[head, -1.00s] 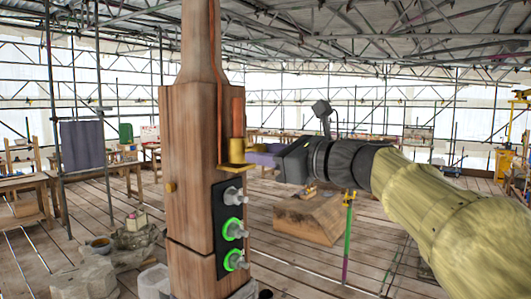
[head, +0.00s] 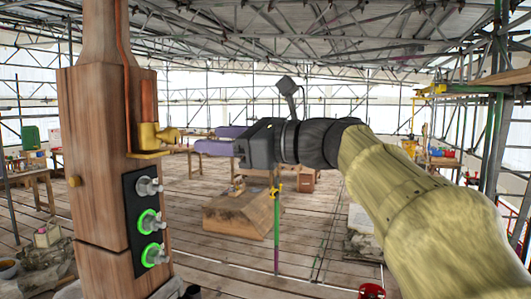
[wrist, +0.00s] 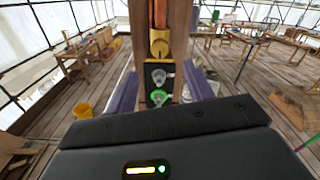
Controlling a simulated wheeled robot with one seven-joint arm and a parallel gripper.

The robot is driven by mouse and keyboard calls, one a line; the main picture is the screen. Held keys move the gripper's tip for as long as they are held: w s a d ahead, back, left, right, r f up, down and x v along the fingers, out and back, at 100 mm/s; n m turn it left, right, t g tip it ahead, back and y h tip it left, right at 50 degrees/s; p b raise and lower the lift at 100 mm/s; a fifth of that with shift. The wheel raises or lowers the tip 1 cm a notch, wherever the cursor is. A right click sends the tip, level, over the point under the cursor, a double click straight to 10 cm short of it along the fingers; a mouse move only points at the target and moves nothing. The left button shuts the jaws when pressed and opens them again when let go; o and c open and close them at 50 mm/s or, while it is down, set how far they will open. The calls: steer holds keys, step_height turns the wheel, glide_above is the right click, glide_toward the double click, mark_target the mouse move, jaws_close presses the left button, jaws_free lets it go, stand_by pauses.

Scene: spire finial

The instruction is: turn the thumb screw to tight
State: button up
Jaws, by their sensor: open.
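A brass fitting (head: 152,136) with a stubby knob, which looks like the thumb screw, sits on the right-hand face of the wooden spire post (head: 95,150). In the wrist view the brass fitting (wrist: 159,44) faces me, with a small raised bar across it. My gripper (head: 203,139) points left at about the fitting's height. Its purple fingers are open and empty, a short way to the right of the brass. In the wrist view the fingers (wrist: 161,76) stand wide apart on either side of the post's line. The knob's far side is hidden.
Below the fitting, a black panel (head: 139,185) carries a plain grey knob (head: 149,187) and two green-ringed knobs (head: 150,223). Copper strips run up the post. A wooden block (head: 238,214) and a green-and-yellow stand (head: 276,230) are beyond the arm. Tables stand farther back.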

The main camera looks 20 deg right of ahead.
steer(key=b+v, duration=0.1)
steer(key=v, duration=0.7)
steer(key=shift+d+b, duration=0.2)
steer(key=shift+b, duration=0.2)
steer(key=shift+s, duration=0.1)
steer(key=w+f+n+g+h, duration=0.2)
steer(key=w+f+h, duration=0.15)
steer(key=f, duration=1.15)
steer(key=w+f+n+g+h, duration=0.25)
steer(key=f+h, duration=0.25)
steer(key=f, duration=1.1)
steer(key=s+f+n+g+h, duration=0.2)
steer(key=s+f+n, duration=0.4)
steer(key=f+n, duration=0.3)
steer(key=s+f+n+g+h, duration=0.2)
steer(key=s+f+n, duration=0.5)
steer(key=f, duration=0.8)
steer(key=shift+a+n+h, duration=0.15)
steer(key=shift+n+h, duration=0.7)
steer(key=shift+n, duration=0.3)
steer(key=shift+f, duration=0.1)
